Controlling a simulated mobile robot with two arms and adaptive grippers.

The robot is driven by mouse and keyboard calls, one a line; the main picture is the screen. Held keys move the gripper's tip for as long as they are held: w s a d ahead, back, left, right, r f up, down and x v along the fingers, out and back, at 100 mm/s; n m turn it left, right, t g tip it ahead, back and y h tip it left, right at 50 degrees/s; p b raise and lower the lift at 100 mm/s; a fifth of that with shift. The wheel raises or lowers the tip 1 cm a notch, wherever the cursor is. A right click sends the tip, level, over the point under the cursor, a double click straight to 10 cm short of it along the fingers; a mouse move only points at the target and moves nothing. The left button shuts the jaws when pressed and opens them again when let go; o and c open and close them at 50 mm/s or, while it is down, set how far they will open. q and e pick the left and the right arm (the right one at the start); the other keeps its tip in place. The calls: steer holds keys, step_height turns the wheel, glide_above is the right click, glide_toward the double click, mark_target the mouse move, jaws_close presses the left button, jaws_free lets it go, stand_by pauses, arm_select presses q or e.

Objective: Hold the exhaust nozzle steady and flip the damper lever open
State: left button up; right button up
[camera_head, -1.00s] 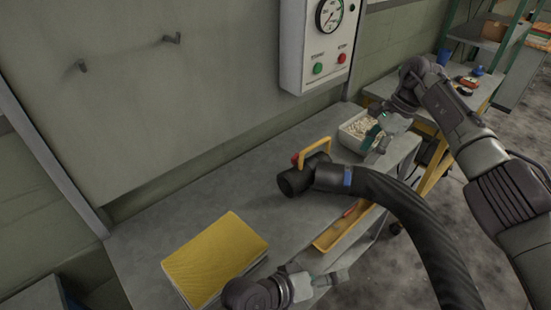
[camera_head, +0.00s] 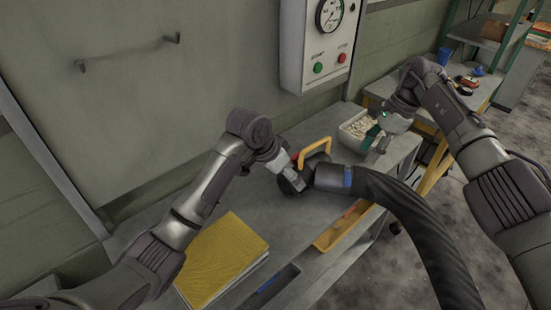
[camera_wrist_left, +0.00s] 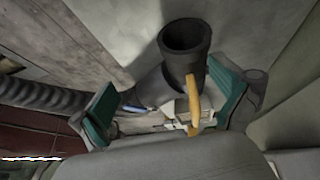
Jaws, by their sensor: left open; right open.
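The exhaust nozzle (camera_head: 291,184) is a short black tube on the grey bench, joined to a thick ribbed black hose (camera_head: 405,205). A yellow bar-shaped handle (camera_head: 316,146) stands on it, with a small red part (camera_head: 294,157) at one end. I cannot tell which is the damper lever. My left gripper (camera_head: 287,174) is at the nozzle and hides part of it. In the left wrist view its teal pads are apart, with the nozzle's open mouth (camera_wrist_left: 184,38) and the yellow handle (camera_wrist_left: 193,98) between them; contact is unclear. My right gripper (camera_head: 376,142) is open beside the white bin.
The white bin (camera_head: 351,140) of small pale pieces stands at the bench's back right. A yellow book-like pad (camera_head: 225,250) lies at the left. A gauge box (camera_head: 318,50) with green and red buttons hangs behind.

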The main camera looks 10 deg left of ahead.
mark_target(289, 190)
arm_select(q)
steer(key=w+a+r+y, duration=0.1)
steer(key=w+a+r, duration=0.1)
steer(key=a+r, duration=0.1)
steer(key=x, duration=1.3)
steer(key=shift+s+f, duration=0.15)
steer(key=shift+f, duration=0.2)
arm_select(e)
steer(key=shift+s, duration=0.1)
arm_select(q)
steer(key=shift+c, duration=0.3)
